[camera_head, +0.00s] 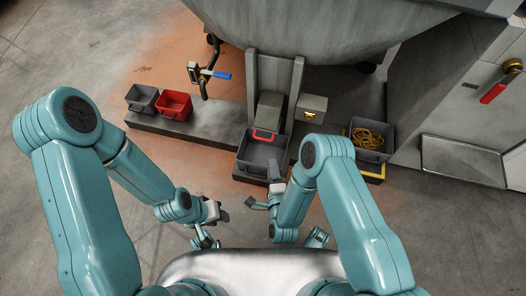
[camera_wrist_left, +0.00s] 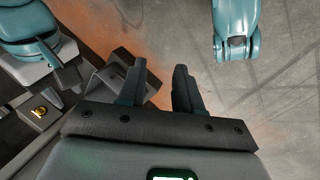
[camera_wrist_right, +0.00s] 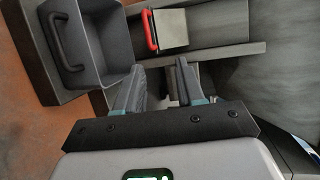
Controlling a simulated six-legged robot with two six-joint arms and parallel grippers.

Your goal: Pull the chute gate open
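The chute gate is a grey plate (camera_wrist_right: 174,28) with a red handle (camera_head: 265,135), low between two upright grey posts under the big grey vessel. The handle also shows in the right wrist view (camera_wrist_right: 150,30), at top centre beyond the fingers. My right gripper (camera_head: 274,180) is by the near side of the grey bin below the gate, apart from the handle. In the right wrist view its two fingers (camera_wrist_right: 160,88) stand apart with nothing clearly held. My left gripper (camera_head: 222,208) is open and empty, left of the right one, above the floor (camera_wrist_left: 158,88).
A grey bin (camera_head: 262,160) stands in front of the gate. A red bin (camera_head: 173,105) and another grey bin (camera_head: 142,98) stand on the left plinth, near a blue-handled valve (camera_head: 215,75). A bin with yellow coils (camera_head: 369,137) stands right. A red lever (camera_head: 493,93) is far right.

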